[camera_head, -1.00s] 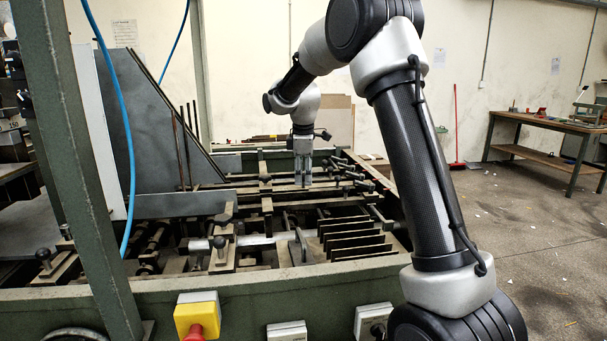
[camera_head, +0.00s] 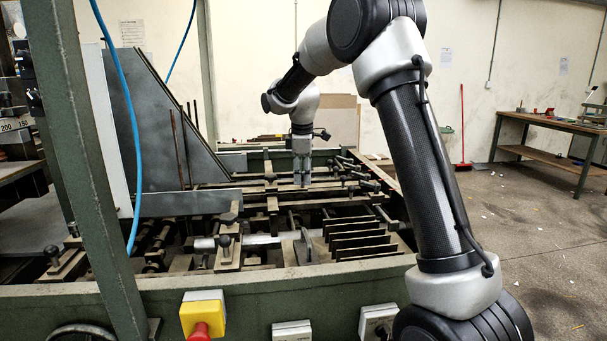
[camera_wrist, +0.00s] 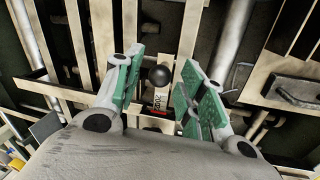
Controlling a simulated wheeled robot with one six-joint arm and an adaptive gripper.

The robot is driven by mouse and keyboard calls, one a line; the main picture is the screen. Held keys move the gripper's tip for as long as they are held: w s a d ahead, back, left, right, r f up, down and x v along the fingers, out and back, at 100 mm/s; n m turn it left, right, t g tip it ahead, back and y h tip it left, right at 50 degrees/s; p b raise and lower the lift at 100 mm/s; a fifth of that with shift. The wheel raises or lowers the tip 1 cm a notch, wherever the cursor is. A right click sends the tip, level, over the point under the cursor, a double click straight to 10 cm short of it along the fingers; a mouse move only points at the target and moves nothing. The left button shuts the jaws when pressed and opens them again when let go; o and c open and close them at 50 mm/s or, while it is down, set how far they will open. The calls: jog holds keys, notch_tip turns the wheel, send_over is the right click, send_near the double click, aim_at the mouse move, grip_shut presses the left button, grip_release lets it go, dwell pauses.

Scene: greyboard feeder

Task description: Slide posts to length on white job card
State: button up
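My gripper (camera_head: 301,178) points down over the far part of the machine bed. In the wrist view my gripper (camera_wrist: 161,68) is open, its green-padded fingers apart. A round black knob (camera_wrist: 158,75) shows between the fingers; I cannot tell whether they touch it. Beside the knob is a small pale scale strip (camera_wrist: 160,98) with dark figures and a red mark (camera_wrist: 158,112). Thin upright posts (camera_head: 178,150) stand by the grey sloped plate at the left; which posts the task means is unclear. I cannot pick out a white job card for certain.
The green machine frame (camera_head: 255,302) surrounds a bed crowded with bars, black knobs and several upright plates (camera_head: 362,240). A yellow box with a red button (camera_head: 203,313) is on its front. A blue hose (camera_head: 133,150) hangs at left. A workbench (camera_head: 545,128) stands at right beyond open floor.

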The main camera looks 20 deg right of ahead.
notch_tip(320, 180, up, 12)
jog(key=s, duration=0.2)
jog(key=shift+a+f, duration=0.15)
jog(key=shift+a, duration=0.3)
dwell(0.4)
